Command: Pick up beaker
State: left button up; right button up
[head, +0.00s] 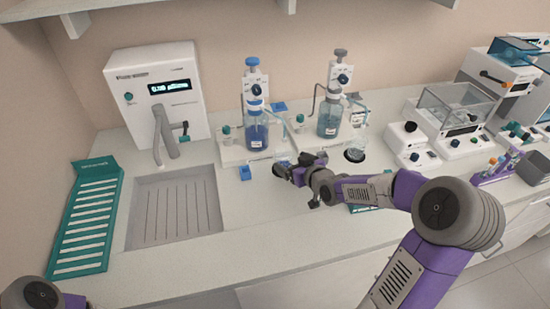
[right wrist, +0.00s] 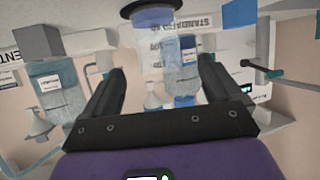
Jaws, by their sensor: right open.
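A clear glass beaker (right wrist: 158,48) stands on a dark round pad (right wrist: 146,10) in the right wrist view, which shows the scene upside down. It shows between the two black fingers of my open right gripper (right wrist: 165,82), apart from them as far as I can tell. In the head view my right gripper (head: 286,172) is low at the front of the left dispenser station and partly hides the pad. The beaker is faint there (head: 281,148). A second clear beaker (head: 360,137) stands at the right dispenser. My left gripper is out of frame.
Two dispenser bottles, one blue (head: 257,133) and one paler (head: 328,122), stand behind on white bases. A sink (head: 175,210) and teal rack (head: 85,225) are at left. A balance (head: 455,112) is at right. The front counter (head: 225,265) is clear.

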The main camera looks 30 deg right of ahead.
aim_at(279, 153)
jog(key=shift+b+x, duration=0.75)
jog(key=shift+x, duration=0.4)
jog(key=b+x, duration=0.1)
jog(key=x, duration=0.2)
jog(key=shift+w+b, duration=0.2)
jog(key=shift+b, duration=0.1)
jog(key=shift+w+f, duration=0.15)
jog(key=shift+w, duration=0.35)
jog(key=shift+c, duration=0.3)
jog(key=c, duration=1.1)
